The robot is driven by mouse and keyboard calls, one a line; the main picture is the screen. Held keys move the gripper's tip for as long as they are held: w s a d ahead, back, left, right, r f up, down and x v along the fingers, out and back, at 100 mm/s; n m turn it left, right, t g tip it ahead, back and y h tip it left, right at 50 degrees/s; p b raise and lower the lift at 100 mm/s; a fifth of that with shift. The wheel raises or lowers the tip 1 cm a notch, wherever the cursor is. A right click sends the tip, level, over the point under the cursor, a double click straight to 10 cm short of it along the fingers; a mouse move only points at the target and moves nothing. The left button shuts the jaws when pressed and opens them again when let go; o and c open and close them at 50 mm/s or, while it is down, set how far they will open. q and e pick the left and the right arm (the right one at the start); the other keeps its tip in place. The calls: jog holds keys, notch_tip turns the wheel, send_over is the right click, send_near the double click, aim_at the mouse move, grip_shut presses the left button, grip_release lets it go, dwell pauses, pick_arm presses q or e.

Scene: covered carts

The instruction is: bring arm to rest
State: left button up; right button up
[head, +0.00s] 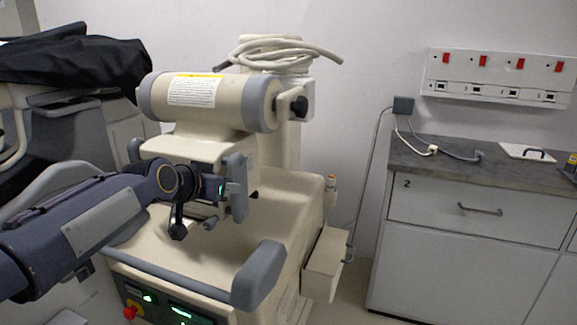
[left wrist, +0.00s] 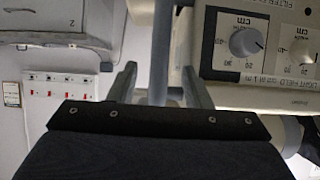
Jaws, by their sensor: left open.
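My left arm comes in from the left in the head view. Its gripper (head: 215,189) is at the front of a beige wheeled machine (head: 305,190), close to a grey upright handle (head: 238,190). In the left wrist view the two grey fingers of my left gripper (left wrist: 160,86) stand apart. A grey bar (left wrist: 160,45) shows between them; I cannot tell whether they touch it. The beige control box (left wrist: 270,45) with a grey knob is just right of the fingers. The machine's cylindrical head (head: 235,105) is above my gripper. My right gripper is not in view.
A grey cabinet (head: 465,235) with a dark worktop stands at the right below a socket panel (head: 495,75). A black cloth (head: 75,62) covers something at the far left. A grey front rail (head: 190,283) runs below my arm. A cable coil lies on top of the machine.

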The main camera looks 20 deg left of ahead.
pick_arm(q)
jog(key=s+d+f+n+g+h, duration=0.15)
jog(key=s+d+f, duration=0.35)
jog(key=s, duration=0.5)
jog(key=s+d+f+g+h, duration=0.1)
jog(key=s+d+f+g, duration=0.15)
jog(key=s+f, duration=0.65)
jog(key=s+d+f+n+g+h, duration=0.15)
jog(key=s+d+f, duration=0.3)
jog(key=s, duration=0.55)
notch_tip(320, 180, up, 19)
jog(key=s+g+y+p, duration=0.1)
jog(key=p, duration=1.9)
jog(key=shift+s+a, duration=0.2)
jog(key=shift+a, duration=0.1)
